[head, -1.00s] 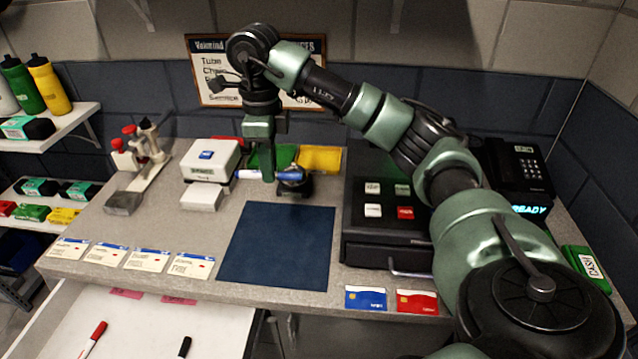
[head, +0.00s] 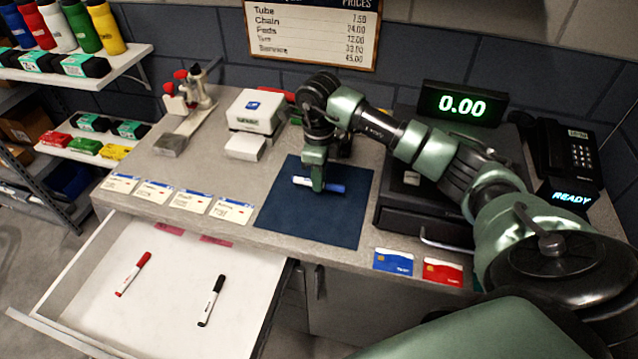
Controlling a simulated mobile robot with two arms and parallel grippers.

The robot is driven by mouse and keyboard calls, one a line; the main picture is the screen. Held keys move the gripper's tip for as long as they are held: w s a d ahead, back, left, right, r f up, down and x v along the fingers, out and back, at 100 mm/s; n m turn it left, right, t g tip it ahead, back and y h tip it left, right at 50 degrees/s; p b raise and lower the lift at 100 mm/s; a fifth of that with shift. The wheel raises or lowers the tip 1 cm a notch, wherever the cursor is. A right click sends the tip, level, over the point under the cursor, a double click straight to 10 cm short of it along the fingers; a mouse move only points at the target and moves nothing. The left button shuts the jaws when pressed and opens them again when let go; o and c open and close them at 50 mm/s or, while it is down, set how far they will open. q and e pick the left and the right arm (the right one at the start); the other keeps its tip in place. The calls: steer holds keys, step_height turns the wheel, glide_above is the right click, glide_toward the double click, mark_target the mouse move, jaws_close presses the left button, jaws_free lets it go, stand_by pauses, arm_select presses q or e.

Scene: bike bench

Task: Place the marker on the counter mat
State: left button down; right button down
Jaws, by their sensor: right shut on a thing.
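A blue-and-white marker (head: 334,188) is held crosswise by my right gripper (head: 318,184), which is shut on it. The marker is over the middle of the dark blue counter mat (head: 300,224), low and close to its surface. I cannot tell whether it touches the mat. A red marker (head: 133,273) and a black marker (head: 211,300) lie apart in the open white drawer. My left gripper is not in view.
The open drawer (head: 170,318) juts out in front of the counter. Several paper cards (head: 187,198) lie left of the mat. A blue card (head: 393,262) and a red card (head: 442,271) lie at the front edge. The cash register (head: 400,215) stands right of the mat.

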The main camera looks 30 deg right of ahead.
step_height(320, 180, down, 3)
steer(key=shift+f, duration=0.1)
steer(key=shift+f, duration=0.15)
steer(key=c, duration=1.4)
jaws_free()
